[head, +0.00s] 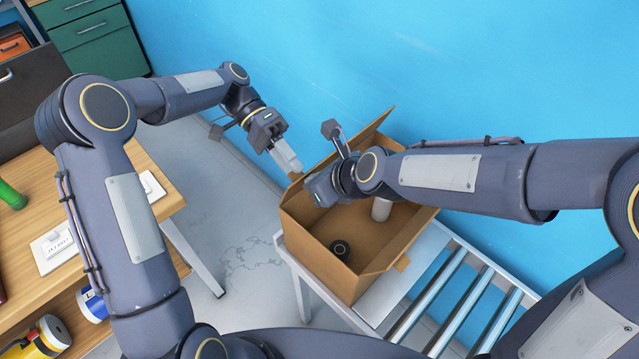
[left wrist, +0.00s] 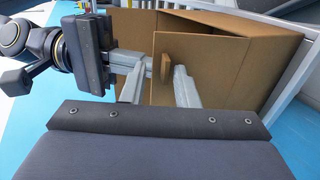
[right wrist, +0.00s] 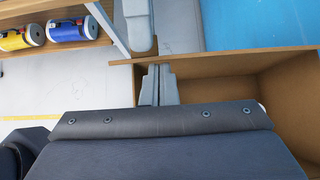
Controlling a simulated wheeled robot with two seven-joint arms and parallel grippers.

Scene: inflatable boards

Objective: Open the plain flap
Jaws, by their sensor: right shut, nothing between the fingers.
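The open cardboard box (head: 318,241) stands on a light conveyor stand. A wide flap (head: 371,133) rises from its wall side, partly hidden by my right arm. A small tab (head: 402,263) sticks out at its front right. My left gripper (head: 296,168) is at the box's far left corner; in the left wrist view its fingers (left wrist: 160,90) are apart, with a small cardboard tab (left wrist: 166,64) seen between them. I cannot tell whether they touch it. My right gripper (head: 312,190) is over the box's left edge; in the right wrist view its fingers (right wrist: 158,85) are together and empty.
Rollers (head: 462,310) run to the right. A blue wall (head: 300,60) is close behind. A wooden table (head: 150,185) is at left. My two hands are close together.

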